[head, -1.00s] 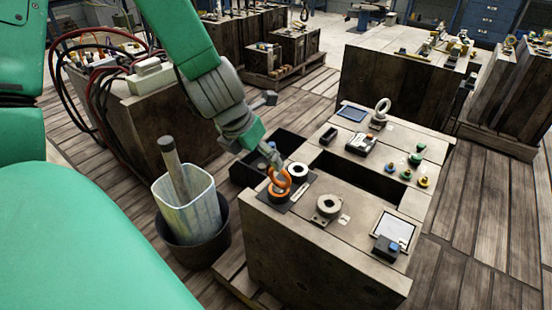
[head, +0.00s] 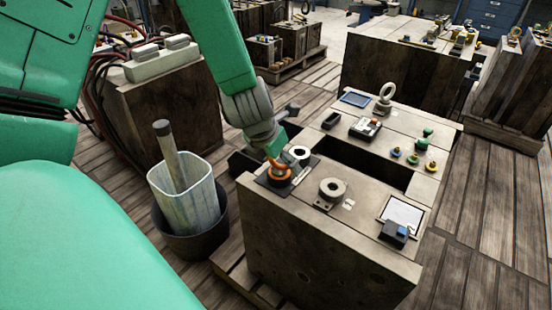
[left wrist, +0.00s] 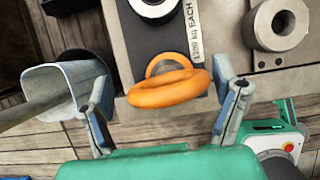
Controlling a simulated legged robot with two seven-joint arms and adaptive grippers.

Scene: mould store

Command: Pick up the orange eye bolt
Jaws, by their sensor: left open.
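The orange eye bolt (head: 279,172) stands on a dark pad (head: 262,181) at the near left corner of the wooden mould block. In the left wrist view its orange ring (left wrist: 168,90) lies between the two fingers. My left gripper (left wrist: 165,108) is open, with a finger on each side of the ring and a gap on both sides. In the head view my left gripper (head: 277,160) comes down from above and partly covers the eye bolt. My right gripper is not in view.
A grey ring (head: 299,154) and a flanged collar (head: 331,190) stand close to the eye bolt. A label strip (left wrist: 193,28) lies beside the pad. A translucent bin (head: 187,195) in a dark tub stands left of the block (head: 310,240).

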